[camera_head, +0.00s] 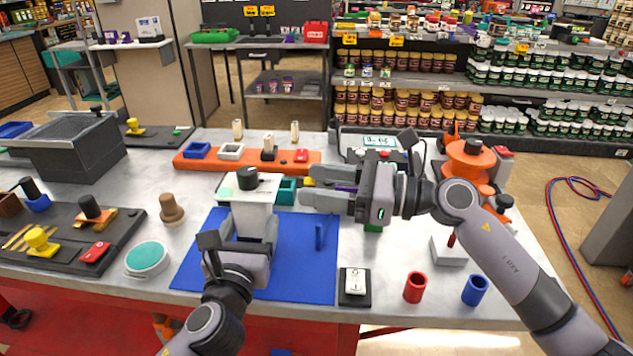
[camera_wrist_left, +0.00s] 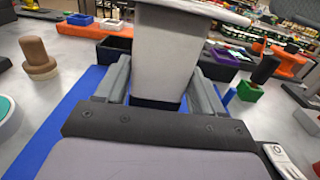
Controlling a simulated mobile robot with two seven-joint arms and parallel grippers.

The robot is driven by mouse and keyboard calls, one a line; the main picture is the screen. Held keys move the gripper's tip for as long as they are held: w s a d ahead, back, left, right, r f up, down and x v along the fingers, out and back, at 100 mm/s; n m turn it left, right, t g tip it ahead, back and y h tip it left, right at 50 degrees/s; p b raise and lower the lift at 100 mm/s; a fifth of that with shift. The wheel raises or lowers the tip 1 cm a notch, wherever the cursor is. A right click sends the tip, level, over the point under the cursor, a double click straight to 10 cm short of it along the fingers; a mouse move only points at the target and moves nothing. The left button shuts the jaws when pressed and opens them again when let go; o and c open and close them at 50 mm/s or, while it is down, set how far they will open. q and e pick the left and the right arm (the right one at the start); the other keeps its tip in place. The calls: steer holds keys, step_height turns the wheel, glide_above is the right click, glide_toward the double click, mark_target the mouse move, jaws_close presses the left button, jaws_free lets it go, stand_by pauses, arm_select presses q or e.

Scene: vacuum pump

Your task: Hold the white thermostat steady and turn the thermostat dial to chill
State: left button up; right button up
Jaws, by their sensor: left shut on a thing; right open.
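The white thermostat (camera_head: 252,216) stands upright on the blue mat (camera_head: 190,268), with a dark dial (camera_head: 247,178) on its top. A small green mark shows on the top, left of the dial. My left gripper (camera_head: 243,234) is shut on the thermostat's lower body from the near side. My right gripper (camera_head: 308,188) is open and empty to the right of the thermostat, at about dial height in the picture, fingers pointing left. It is apart from the dial.
An orange tray (camera_head: 190,163) lies behind the mat. A brown knob (camera_head: 171,209) and a round teal-topped puck (camera_head: 147,259) stand left. A white switch (camera_head: 354,285), red cup (camera_head: 415,288) and blue cup (camera_head: 475,290) stand at front right. The mat's right side holds a small blue piece (camera_head: 320,237).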

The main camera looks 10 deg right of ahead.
arm_select(q)
steer(key=o, duration=1.3)
steer(key=shift+s, duration=0.1)
